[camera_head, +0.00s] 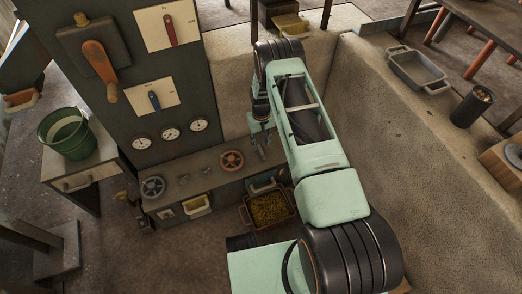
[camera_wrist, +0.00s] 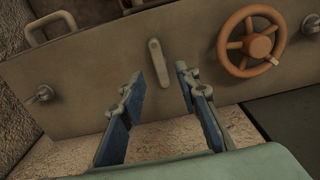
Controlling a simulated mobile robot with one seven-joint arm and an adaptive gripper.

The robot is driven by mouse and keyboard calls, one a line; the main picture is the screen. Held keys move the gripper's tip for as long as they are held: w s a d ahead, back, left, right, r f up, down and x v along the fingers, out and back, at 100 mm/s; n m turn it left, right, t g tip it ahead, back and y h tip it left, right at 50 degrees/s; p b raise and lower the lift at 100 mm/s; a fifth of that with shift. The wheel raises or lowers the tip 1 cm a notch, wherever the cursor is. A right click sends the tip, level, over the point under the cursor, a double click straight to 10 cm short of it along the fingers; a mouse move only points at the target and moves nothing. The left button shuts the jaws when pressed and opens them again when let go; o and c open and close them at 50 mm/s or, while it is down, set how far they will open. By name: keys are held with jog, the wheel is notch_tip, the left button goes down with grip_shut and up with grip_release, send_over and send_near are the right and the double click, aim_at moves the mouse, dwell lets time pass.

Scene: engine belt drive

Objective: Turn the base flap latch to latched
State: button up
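A short pale grey lever (camera_wrist: 155,60), which looks like the base flap latch, is on a flat grey-brown panel (camera_wrist: 100,70) in the wrist view. It stands near vertical, slightly tilted. My gripper (camera_wrist: 159,76) is open, with its two blue-padded fingers apart and nothing between them. The lever appears just beyond the fingertips, between them in the picture, and I see no contact. In the head view my gripper (camera_head: 260,138) is by the right end of the low base unit; the lever cannot be made out there.
An orange handwheel (camera_wrist: 250,42) is right of the lever; a small knob (camera_wrist: 42,95) and a bar handle (camera_wrist: 50,25) are left. In the head view, a tall panel (camera_head: 125,110) with levers and gauges rises at left. A tray of yellowish bits (camera_head: 268,210) stands below the base unit.

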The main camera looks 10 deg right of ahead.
aim_at(261, 150)
notch_tip(261, 150, down, 5)
jog(key=shift+f+b, duration=0.1)
jog(key=shift+b, duration=0.45)
grip_shut()
